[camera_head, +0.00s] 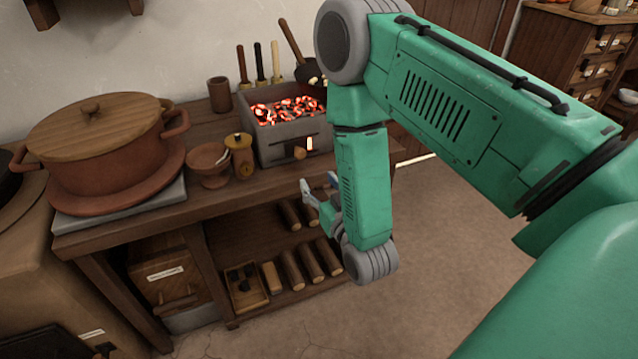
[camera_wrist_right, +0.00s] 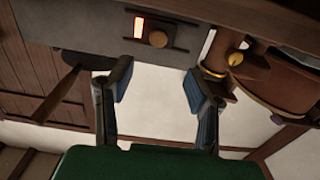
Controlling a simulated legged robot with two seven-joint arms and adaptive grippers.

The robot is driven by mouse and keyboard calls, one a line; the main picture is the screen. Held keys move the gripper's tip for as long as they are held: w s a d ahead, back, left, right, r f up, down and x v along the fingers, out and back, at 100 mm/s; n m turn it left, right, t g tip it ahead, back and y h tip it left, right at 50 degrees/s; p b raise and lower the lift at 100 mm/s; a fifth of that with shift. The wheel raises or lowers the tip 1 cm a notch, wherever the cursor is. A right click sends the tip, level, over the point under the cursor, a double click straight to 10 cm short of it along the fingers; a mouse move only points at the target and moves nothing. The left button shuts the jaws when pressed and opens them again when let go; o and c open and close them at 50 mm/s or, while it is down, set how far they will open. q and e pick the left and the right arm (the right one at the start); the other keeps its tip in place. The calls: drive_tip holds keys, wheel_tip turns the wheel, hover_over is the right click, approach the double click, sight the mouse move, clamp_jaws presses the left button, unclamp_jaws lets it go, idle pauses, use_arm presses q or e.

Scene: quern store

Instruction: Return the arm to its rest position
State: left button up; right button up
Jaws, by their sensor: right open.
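My right arm, green with grey joints, comes in from the right in the head view and bends down in front of the wooden table (camera_head: 225,197). My right gripper (camera_head: 312,190) is partly hidden behind my forearm and shows near the table's front edge, below the grill box. In the right wrist view the two fingers of the right gripper (camera_wrist_right: 160,92) stand apart with nothing between them. My left gripper does not show in either view.
Logs (camera_head: 308,261) lie on the shelf below. Open floor (camera_head: 440,260) lies to the right.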

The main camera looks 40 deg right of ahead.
idle(0.5)
drive_tip(key=s+a+f+n+g+y+p, duration=0.1)
drive_tip(key=s+a+f+g+p, duration=0.1)
drive_tip(key=s+g, duration=0.3)
drive_tip(key=s+a+f+n+g+y+p, duration=0.1)
drive_tip(key=s+g, duration=0.5)
drive_tip(key=s, duration=0.7)
drive_tip(key=s+a+f+n+g+y+p, duration=0.1)
drive_tip(key=s+a+f+g+p, duration=0.3)
drive_tip(key=s, duration=0.6)
wheel_tip(320, 180, down, 2)
drive_tip(key=shift+f+g+y+p, duration=0.25)
drive_tip(key=shift+g+y+p, duration=0.45)
drive_tip(key=shift+g, duration=0.2)
